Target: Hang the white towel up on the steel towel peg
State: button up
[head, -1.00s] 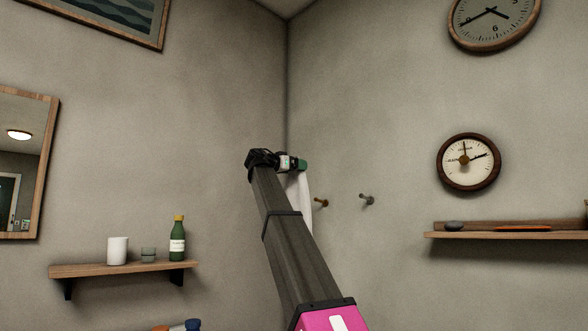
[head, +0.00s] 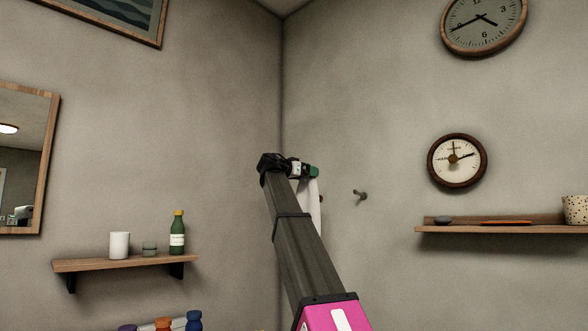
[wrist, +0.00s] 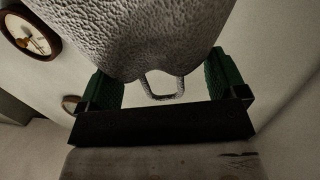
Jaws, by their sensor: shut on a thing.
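The white towel (head: 309,205) hangs from my gripper (head: 308,170) near the room corner. In the wrist view the towel (wrist: 140,40) is a rough pale cloth with a small loop (wrist: 165,88) at its edge, between the green fingers of my gripper (wrist: 165,82). My gripper is shut on the towel. The steel towel peg (head: 360,195) sticks out of the right wall, bare, to the right of the towel and slightly lower than my gripper. The towel and the peg are apart in the head view.
A brass peg (head: 321,199) is almost fully hidden behind the towel. A round dial (head: 457,160) hangs right of the pegs, above a wooden shelf (head: 500,229) with a speckled cup (head: 575,209). Another shelf (head: 80,265) is on the left wall. Wall around the steel peg is clear.

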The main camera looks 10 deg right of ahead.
jog(key=s+d+f+m+g, duration=0.1)
jog(key=d+f, duration=0.3)
jog(key=d, duration=0.3)
jog(key=s+d+f+g, duration=0.1)
jog(key=d+f+g, duration=0.1)
jog(key=d+f, duration=0.35)
jog(key=shift+w+d+f, duration=0.1)
jog(key=shift+w+d, duration=1.05)
jog(key=shift+d, duration=0.55)
jog(key=shift+w+d+f, duration=0.1)
jog(key=shift+w+d, duration=1)
jog(key=shift+d, duration=0.55)
jog(key=shift+w+d+f, duration=0.1)
jog(key=shift+w+d, duration=1.05)
jog(key=shift+d, duration=0.55)
jog(key=o, duration=0.9)
jog(key=shift+a, duration=0.1)
jog(key=v, duration=1)
jog(key=shift+s+a+r, duration=0.15)
jog(key=shift+s, duration=0.15)
